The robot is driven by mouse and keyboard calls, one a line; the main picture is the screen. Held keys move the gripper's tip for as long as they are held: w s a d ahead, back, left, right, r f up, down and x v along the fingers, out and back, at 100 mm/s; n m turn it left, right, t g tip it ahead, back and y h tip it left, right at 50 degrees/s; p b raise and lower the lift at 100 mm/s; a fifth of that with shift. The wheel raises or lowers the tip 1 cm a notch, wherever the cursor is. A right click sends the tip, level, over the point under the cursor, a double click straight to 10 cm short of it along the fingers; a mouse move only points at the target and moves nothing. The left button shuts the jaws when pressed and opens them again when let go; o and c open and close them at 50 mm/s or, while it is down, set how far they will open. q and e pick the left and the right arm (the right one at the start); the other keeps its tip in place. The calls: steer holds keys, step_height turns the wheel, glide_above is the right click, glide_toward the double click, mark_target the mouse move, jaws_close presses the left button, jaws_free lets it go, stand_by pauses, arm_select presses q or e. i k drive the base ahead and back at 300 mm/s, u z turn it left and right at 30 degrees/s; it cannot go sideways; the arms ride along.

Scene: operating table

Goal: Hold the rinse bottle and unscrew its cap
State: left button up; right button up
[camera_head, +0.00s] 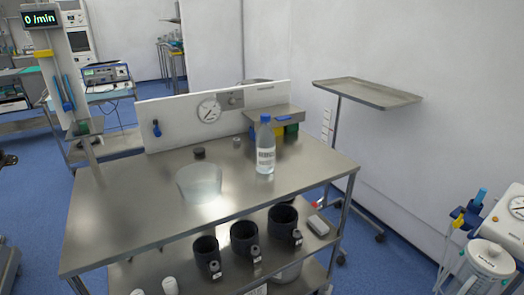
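The rinse bottle (265,150) stands upright on the right part of the steel table. It is clear with a white label, and its blue cap (265,118) is on top. Neither of my grippers shows in the head view. Nothing is touching the bottle.
A translucent bowl (199,183) stands on the steel table (125,220), left of the bottle. A small black round piece (199,153) lies behind it. A grey box with coloured bins (277,117) is close behind the bottle. The table's front left is clear. A raised tray (367,93) stands at right.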

mark_target(265, 136)
steer(key=u, duration=0.4)
steer(key=k, duration=1)
steer(key=z, duration=0.7)
steer(key=i, duration=1.6)
steer(key=u, duration=0.7)
